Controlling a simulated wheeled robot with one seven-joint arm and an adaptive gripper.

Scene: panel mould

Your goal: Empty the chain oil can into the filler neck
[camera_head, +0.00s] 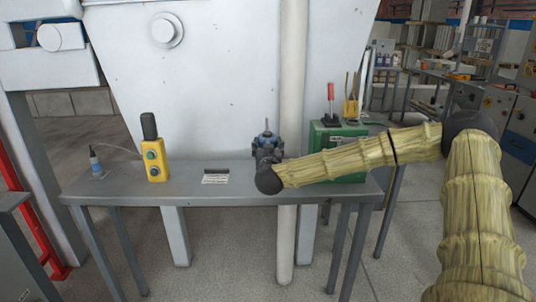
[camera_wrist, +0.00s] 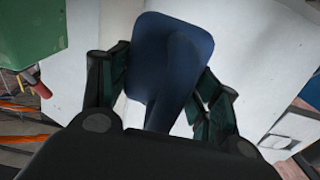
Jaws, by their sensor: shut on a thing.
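The chain oil can is dark blue. In the head view the can (camera_head: 265,140) shows above the table, partly hidden by my gripper, with a thin spout pointing up. My gripper (camera_head: 266,152) is shut on it. In the wrist view the can (camera_wrist: 175,55) fills the space between the two dark fingers of my gripper (camera_wrist: 160,95). A green box (camera_head: 325,140) stands on the right of the table, to the right of the can, partly behind my arm. I cannot make out a filler neck clearly.
A red-handled lever (camera_head: 331,98) rises at the green box. A yellow control pendant (camera_head: 154,158) and a small blue-grey bottle-like item (camera_head: 96,163) stand on the left of the grey table (camera_head: 120,188). A label (camera_head: 215,179) lies mid-table.

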